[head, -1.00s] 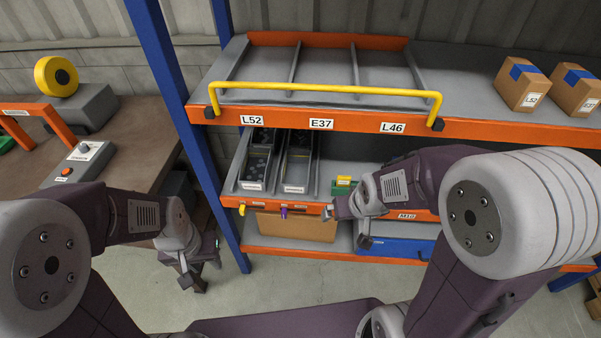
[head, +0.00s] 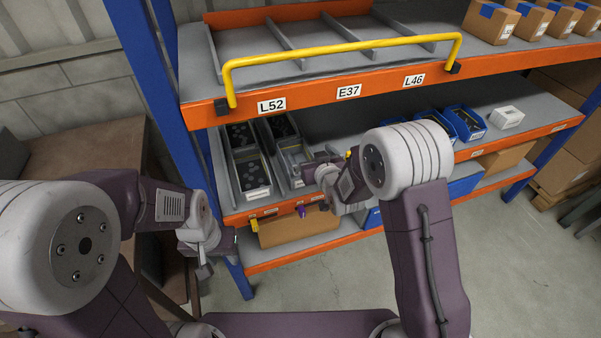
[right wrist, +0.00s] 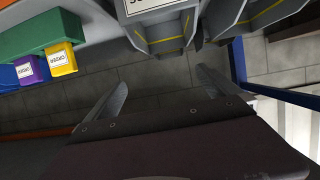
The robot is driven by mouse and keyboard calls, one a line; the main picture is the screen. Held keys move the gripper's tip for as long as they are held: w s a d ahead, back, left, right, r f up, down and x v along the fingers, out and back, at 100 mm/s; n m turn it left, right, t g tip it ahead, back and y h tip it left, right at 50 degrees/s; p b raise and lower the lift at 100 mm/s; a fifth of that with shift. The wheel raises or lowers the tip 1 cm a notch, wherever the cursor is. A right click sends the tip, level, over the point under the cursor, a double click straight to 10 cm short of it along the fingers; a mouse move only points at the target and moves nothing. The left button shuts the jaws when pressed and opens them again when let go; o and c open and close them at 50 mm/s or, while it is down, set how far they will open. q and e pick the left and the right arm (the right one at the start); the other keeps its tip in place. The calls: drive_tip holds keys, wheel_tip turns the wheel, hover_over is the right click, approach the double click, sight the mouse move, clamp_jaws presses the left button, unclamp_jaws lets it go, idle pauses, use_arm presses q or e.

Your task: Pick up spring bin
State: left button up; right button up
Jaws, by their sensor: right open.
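Two narrow grey bins stand side by side on the middle shelf, a left bin (head: 257,180) and a right bin (head: 287,160). Dark parts lie in them, and their front labels are too small to read, so I cannot tell which holds springs. My right gripper (head: 308,168) is at the right bin's front, partly hiding it. In the right wrist view the right gripper (right wrist: 160,97) is open and empty, with labelled bin fronts (right wrist: 160,40) just beyond its fingertips. My left gripper (head: 218,257) hangs apart, open and empty, left of the rack.
The orange shelf beam (head: 325,100) and yellow rail (head: 340,55) are above the bins. A blue rack post (head: 160,90) stands at left. Blue bins (head: 465,122) and a white box (head: 507,117) sit farther right. Green, purple and yellow pieces (right wrist: 60,58) show in the wrist view.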

drive_tip(key=f, duration=0.3)
drive_tip(key=s+f+b, duration=0.1)
drive_tip(key=shift+s+a+f, duration=0.1)
drive_tip(key=shift+a+f, duration=0.1)
drive_tip(key=shift+a, duration=0.2)
drive_tip(key=w, duration=0.1)
drive_tip(key=w+a, duration=0.1)
drive_tip(key=w+f, duration=0.1)
drive_tip(key=shift+a+g, duration=0.25)
drive_tip(key=shift+g, duration=0.05)
drive_tip(key=x, duration=0.5)
drive_tip(key=shift+w+a+f, duration=0.15)
drive_tip(key=shift+w, duration=0.2)
drive_tip(key=shift+s, duration=0.1)
drive_tip(key=shift+c, duration=0.7)
drive_tip(key=c, duration=1.5)
